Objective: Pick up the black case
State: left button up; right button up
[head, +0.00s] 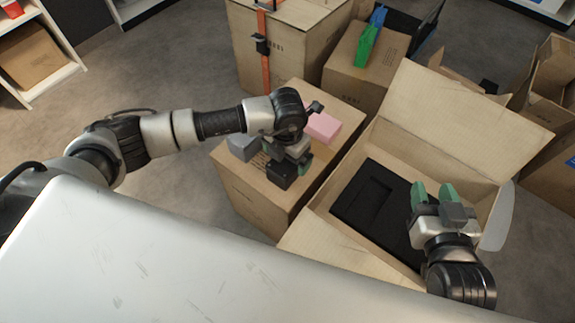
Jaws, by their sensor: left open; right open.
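A flat black case (375,208) with a rectangular recess lies inside the open carton (325,207) on the right. My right gripper (433,190) is over the right side of this carton, its two green-tipped fingers apart and nothing between them. It overlaps the case's right edge in the picture; I cannot tell whether it touches. My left gripper (291,165) is open over the closed carton (245,190) to the left of the open one. Its fingers are partly hidden by its own wrist.
A pink box (322,127) lies on the closed carton near my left gripper. More open cartons are at right; grey floor is free at left.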

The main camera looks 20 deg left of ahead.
aim_at(288, 163)
pick_arm(q)
notch_tip(288, 163, down, 3)
jog(key=shift+f+b, duration=0.1)
jog(key=shift+b, duration=0.4)
jog(key=shift+f, duration=0.4)
pick_arm(e)
jog(key=shift+w+a+r+t+y, duration=0.15)
jog(key=shift+r+t+y, duration=0.05)
jog(key=shift+r+t, duration=0.5)
jog(key=shift+w+a+r+t+y, duration=0.2)
jog(key=shift+r+t, duration=0.35)
jog(key=shift+r, duration=0.2)
jog(key=shift+w+a+r+t+y, duration=0.1)
jog(key=shift+a+r+t+y, duration=0.1)
jog(key=shift+r+t, duration=0.5)
pick_arm(q)
jog(key=c, duration=1.1)
jog(key=shift+o, duration=0.2)
jog(key=shift+r, duration=0.25)
